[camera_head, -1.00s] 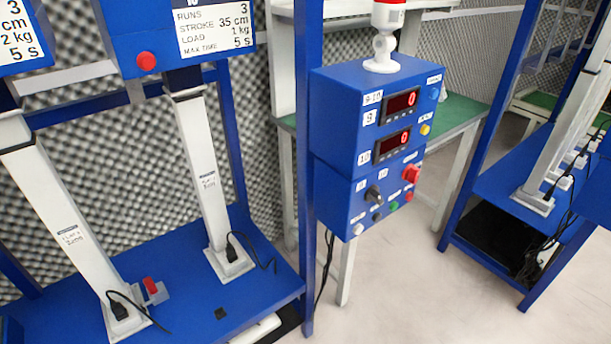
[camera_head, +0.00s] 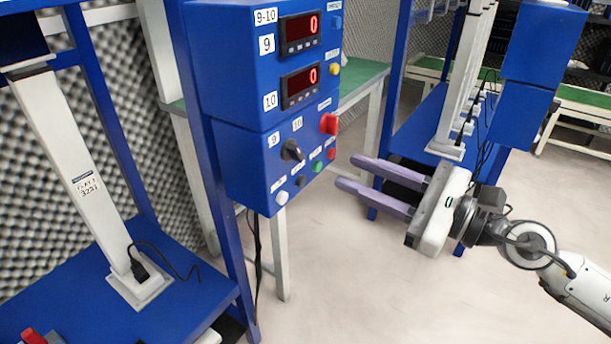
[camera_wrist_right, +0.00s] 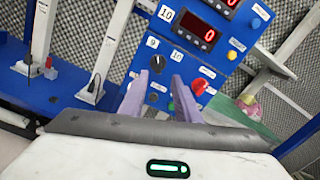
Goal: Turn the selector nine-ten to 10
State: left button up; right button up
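The selector nine-ten is a black knob (camera_head: 292,150) on the lower face of the blue control box (camera_head: 235,150), with a 9 label (camera_head: 273,139) at its upper left and a 10 label (camera_head: 297,124) above it. It also shows in the right wrist view (camera_wrist_right: 157,63), between the fingers' tips and the labels. My right gripper (camera_head: 347,172) is open and empty, with two purple fingers pointing left toward the box, to the right of the knob and apart from it. In the right wrist view its fingers (camera_wrist_right: 157,84) are spread below the selector. My left gripper is not in view.
A red switch (camera_head: 329,123) sits right of the knob. Small white, black, green and red buttons line the panel below. Two red displays (camera_head: 300,86) read 0. A blue frame with a white column (camera_head: 85,180) stands left. Open floor lies below the box.

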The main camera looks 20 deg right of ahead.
aim_at(300, 154)
jog(key=w+a+p, duration=0.1)
jog(key=w+a, duration=0.1)
jog(key=w+a+n+p, duration=0.1)
jog(key=w+a, duration=0.1)
jog(key=w, duration=0.1)
jog(key=w+a+n+p, duration=0.1)
jog(key=w+a, duration=0.1)
jog(key=w, duration=0.1)
jog(key=shift+a+r+p, duration=0.15)
jog(key=shift+a+p, duration=0.15)
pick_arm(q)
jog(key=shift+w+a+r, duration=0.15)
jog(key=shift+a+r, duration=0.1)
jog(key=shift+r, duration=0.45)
pick_arm(e)
grip_shut()
